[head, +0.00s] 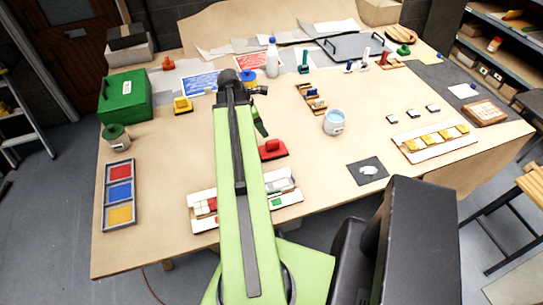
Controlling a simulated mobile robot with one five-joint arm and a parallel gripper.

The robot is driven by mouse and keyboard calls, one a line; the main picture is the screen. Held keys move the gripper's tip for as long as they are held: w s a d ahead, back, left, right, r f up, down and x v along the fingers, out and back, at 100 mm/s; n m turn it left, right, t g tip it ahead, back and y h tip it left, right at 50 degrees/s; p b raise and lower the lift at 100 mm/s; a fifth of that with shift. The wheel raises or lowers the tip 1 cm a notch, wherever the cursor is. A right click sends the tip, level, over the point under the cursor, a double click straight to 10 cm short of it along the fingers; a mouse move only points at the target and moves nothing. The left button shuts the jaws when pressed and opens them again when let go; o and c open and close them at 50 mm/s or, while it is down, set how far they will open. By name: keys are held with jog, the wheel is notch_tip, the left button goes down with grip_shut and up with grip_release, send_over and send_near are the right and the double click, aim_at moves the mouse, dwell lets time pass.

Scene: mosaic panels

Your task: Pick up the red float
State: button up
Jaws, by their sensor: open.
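The red float (272,149) lies on the worktable near its middle, a red block-like handle on a red flat base. It is just right of my raised green arm and looks clear of it. My arm crosses the middle of the view and bends at a dark joint above the table. A short green part of it shows behind, left of and above the red float. My gripper's fingers do not show; they seem hidden behind the arm.
Below the red float, a white tray (285,199) lies partly behind my arm. A yellow float (182,104) and a green box (125,95) are left. A white-and-blue bottle (272,58) stands behind. A bucket (333,123) and dark mat (368,171) are right, with bare table between.

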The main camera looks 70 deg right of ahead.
aim_at(272, 141)
jog(key=b+x, duration=0.4)
jog(key=x, duration=0.2)
jog(key=shift+s, duration=0.1)
jog(key=b+x, duration=0.5)
jog(key=shift+s+d+f, duration=0.1)
jog(key=shift+d+f, duration=0.1)
jog(key=shift+r, duration=0.2)
grip_shut()
